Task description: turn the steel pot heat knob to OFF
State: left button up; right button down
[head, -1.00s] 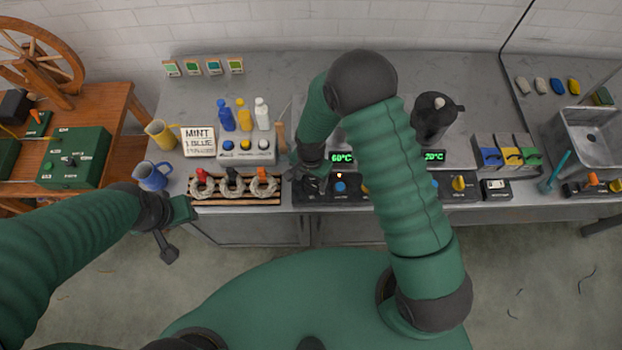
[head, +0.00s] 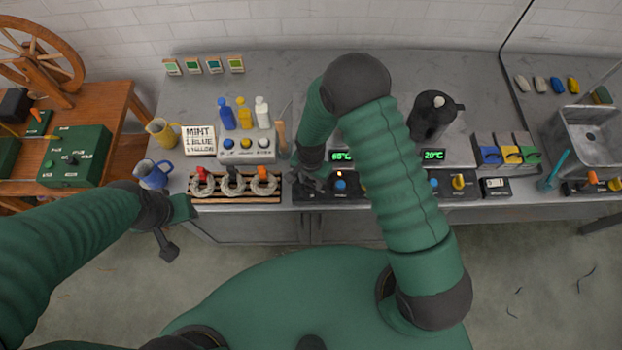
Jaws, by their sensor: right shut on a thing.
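My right gripper (head: 312,183) is at the left end of the black control panel (head: 325,198) on the bench's front edge. It is shut on a knob there, which the fingers hide, so its pointer setting cannot be read. A blue button (head: 340,185) sits just right of the gripper. A green display (head: 341,156) above the panel shows about 60°C, partly covered by my arm. The steel pot is not clearly visible behind my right arm. My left gripper (head: 170,238) hangs in front of the bench at the left, away from the panel; its jaws are unclear.
A wooden rack with wool skeins (head: 235,199) lies just left of the panel. A button box (head: 247,150) and dye bottles (head: 243,115) stand behind it. A dark kettle (head: 432,115), a second display (head: 434,155) reading 20°C and a yellow knob (head: 458,182) are right of my arm.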

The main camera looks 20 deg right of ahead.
jog(key=shift+w+n, duration=0.15)
jog(key=shift+n, duration=0.15)
jog(key=n+b, duration=0.1)
jog(key=n, duration=0.2)
jog(key=shift+n, duration=0.3)
jog(key=n, duration=0.3)
jog(key=shift+n, duration=0.3)
jog(key=n, duration=0.3)
jog(key=shift+w+r+n+b, duration=0.1)
jog(key=shift+n+b, duration=0.2)
jog(key=shift+b, duration=0.05)
jog(key=n, duration=0.3)
jog(key=shift+n, duration=0.3)
jog(key=n, duration=0.4)
jog(key=shift+n, duration=0.3)
jog(key=n, duration=0.4)
jog(key=shift+p, duration=0.4)
jog(key=shift+w+n, duration=0.1)
jog(key=shift+n, duration=0.2)
